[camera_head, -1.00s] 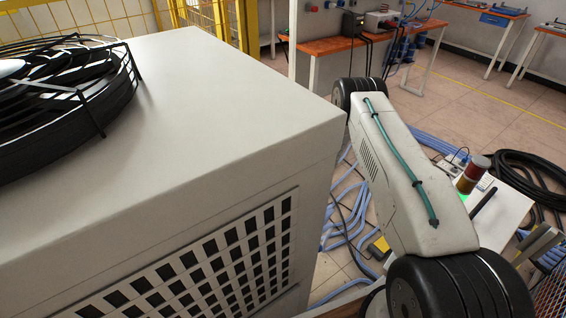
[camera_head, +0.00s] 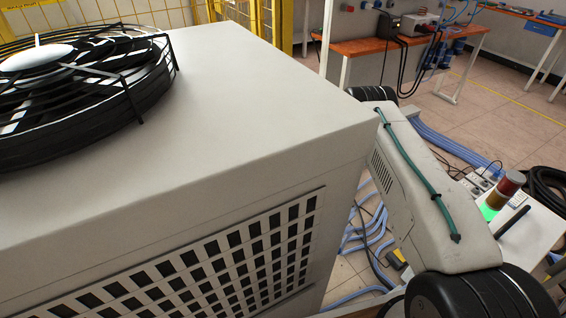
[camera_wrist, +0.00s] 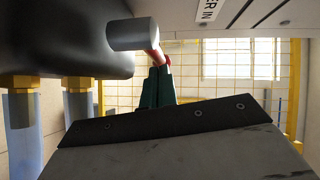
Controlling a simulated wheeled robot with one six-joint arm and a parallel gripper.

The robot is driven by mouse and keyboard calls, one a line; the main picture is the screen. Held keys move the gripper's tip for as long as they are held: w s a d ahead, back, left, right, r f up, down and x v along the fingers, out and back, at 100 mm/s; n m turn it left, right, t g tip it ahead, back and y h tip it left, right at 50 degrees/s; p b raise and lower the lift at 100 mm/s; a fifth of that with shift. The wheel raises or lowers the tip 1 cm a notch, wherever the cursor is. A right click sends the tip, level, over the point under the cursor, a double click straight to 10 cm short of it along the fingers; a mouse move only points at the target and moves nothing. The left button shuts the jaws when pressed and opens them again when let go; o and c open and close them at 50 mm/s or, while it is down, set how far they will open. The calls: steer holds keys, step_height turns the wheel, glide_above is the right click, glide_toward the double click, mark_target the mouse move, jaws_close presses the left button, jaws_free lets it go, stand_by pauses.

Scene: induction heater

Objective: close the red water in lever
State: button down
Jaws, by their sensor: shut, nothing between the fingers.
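The red lever (camera_wrist: 165,54) shows only in part in the wrist view, behind the end of a grey cylinder (camera_wrist: 133,34). Lettering ending in "ER IN" (camera_wrist: 209,10) is on the light panel at the top right. My gripper (camera_wrist: 158,70) is shut and empty. Its dark green fingertips are just below the red lever in the picture; I cannot tell whether they touch it. In the head view my gripper and the lever are out of sight.
A large beige machine (camera_head: 230,110) with a black fan guard (camera_head: 80,95) fills the head view's left. Brass fittings (camera_wrist: 78,83) with pale blue hoses (camera_wrist: 82,118) are left of my gripper. A yellow mesh fence (camera_wrist: 225,60) stands behind. A signal lamp (camera_head: 503,195) stands at right.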

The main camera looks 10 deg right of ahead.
steer(key=shift+a, duration=0.45)
